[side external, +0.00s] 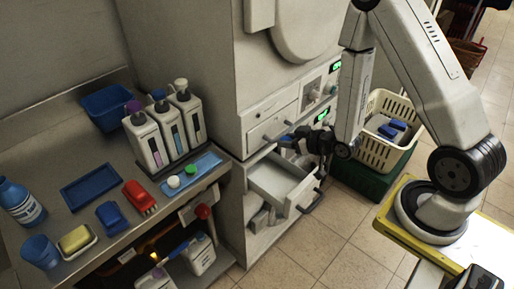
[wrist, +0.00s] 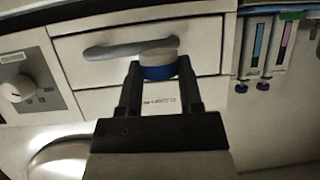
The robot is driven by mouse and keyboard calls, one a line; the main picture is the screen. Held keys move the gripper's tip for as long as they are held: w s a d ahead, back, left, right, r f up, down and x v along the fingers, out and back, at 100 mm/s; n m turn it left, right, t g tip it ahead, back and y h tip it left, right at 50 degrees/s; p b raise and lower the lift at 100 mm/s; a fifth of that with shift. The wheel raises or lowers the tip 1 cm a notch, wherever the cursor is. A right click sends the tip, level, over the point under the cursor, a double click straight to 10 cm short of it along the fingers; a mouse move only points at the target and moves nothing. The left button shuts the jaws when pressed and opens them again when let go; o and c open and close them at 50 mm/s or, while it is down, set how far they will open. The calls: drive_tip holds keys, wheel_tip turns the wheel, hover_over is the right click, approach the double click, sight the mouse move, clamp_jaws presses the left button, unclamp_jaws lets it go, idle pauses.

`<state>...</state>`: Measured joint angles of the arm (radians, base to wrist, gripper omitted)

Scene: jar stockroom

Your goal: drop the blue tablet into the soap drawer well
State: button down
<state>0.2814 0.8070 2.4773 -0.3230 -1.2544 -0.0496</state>
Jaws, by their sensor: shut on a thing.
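The blue tablet (wrist: 158,71), a short disc with a white top and blue lower band, is between the fingertips of my gripper (wrist: 160,80) in the wrist view. My gripper (side external: 292,140) is shut on it. In the side view, a small blue bit at the fingertips is probably the tablet (side external: 286,138). The soap drawer (side external: 303,194) is pulled out of the white machine, and my gripper is above its rear part. Part of its inside shows pale and empty; the well cannot be made out clearly.
Above the open drawer is a closed drawer front with a grey handle (wrist: 115,49). A metal counter at left carries several bottles, a blue bin (side external: 107,107) and a blue tray (side external: 90,187). A cream basket (side external: 374,153) stands right of the machine.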

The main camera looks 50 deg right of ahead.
drive_tip(key=shift+s+d+f+n+y, duration=0.2)
drive_tip(key=shift+f+n+y, duration=0.1)
drive_tip(key=shift+f, duration=0.15)
drive_tip(key=shift+s+d+f+n+y, duration=0.1)
drive_tip(key=shift+d+f+n+y, duration=0.15)
drive_tip(key=shift+f, duration=0.2)
drive_tip(key=shift+s+d+f+n+y, duration=0.15)
drive_tip(key=shift+f+n+y, duration=0.1)
drive_tip(key=shift+f+y, duration=0.15)
drive_tip(key=shift+f, duration=0.1)
drive_tip(key=shift+f, duration=0.15)
drive_tip(key=shift+f, duration=2.8)
drive_tip(key=shift+c, duration=0.9)
unclamp_jaws()
drive_tip(key=shift+v, duration=3.85)
